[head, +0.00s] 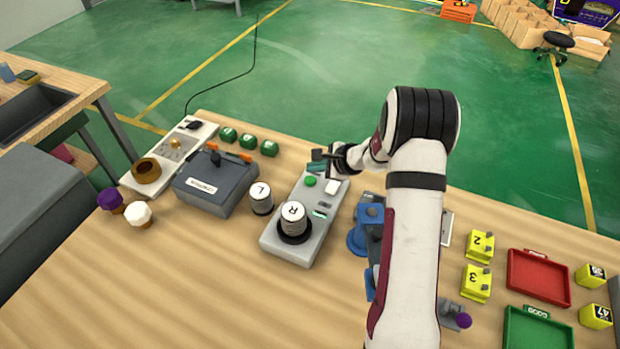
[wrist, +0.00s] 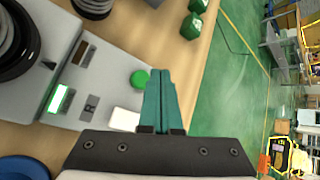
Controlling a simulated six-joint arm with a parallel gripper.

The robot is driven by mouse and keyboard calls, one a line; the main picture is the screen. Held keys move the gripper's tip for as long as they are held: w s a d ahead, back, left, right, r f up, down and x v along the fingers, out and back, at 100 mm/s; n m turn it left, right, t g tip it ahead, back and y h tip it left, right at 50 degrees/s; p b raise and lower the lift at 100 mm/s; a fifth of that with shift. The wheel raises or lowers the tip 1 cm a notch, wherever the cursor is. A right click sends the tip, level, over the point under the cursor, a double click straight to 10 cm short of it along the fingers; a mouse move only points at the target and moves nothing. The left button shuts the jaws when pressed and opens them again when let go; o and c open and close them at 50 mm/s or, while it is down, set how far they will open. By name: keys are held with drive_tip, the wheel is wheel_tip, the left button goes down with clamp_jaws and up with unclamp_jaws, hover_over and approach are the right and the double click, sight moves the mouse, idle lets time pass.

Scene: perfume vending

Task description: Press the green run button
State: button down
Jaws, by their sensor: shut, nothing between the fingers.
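The green run button (head: 310,181) is a round green cap on the far part of a grey machine (head: 291,245). A white square button (head: 331,187) sits to its right. In the wrist view the green button (wrist: 140,79) shows just left of my fingers, and the white button (wrist: 124,119) is lower left of them. My gripper (head: 317,160) is shut and empty, its teal fingers (wrist: 160,85) together. It is near the far end of the machine, close beside the green button. I cannot tell its height above the machine or whether it touches.
A bottle marked R (head: 293,217) stands on the machine's near end; a bottle marked L (head: 261,198) stands left of it. A dark grey box (head: 215,184) is further left. Several green blocks (head: 247,141) lie behind. Red (head: 539,277) and green (head: 537,331) trays are at right.

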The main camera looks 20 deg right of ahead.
sight(310, 181)
drive_tip(key=shift+f, duration=0.7)
drive_tip(key=shift+f, duration=0.1)
idle(1.5)
drive_tip(key=shift+f, duration=0.3)
